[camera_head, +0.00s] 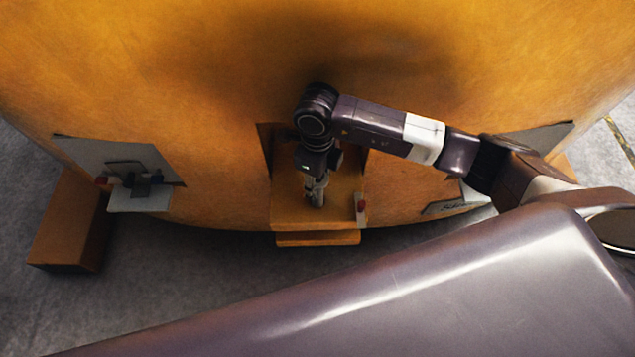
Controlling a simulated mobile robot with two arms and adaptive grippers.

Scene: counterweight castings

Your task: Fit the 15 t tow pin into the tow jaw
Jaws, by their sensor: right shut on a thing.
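The tow jaw (290,212) is an orange block with a lower lip, set in a recess at the bottom middle of the big orange casting. My right gripper (317,196) points down over the jaw's upper face, close to it. It is shut on a grey metal piece, taken to be the tow pin, which the fingers and wrist mostly hide. I cannot tell whether the pin's lower end is inside the jaw's hole. My left gripper is not in view.
The orange casting (220,90) fills the back. A small red-topped pale piece (361,210) stands at the jaw's right edge. Grey floor (190,270) is clear in front.

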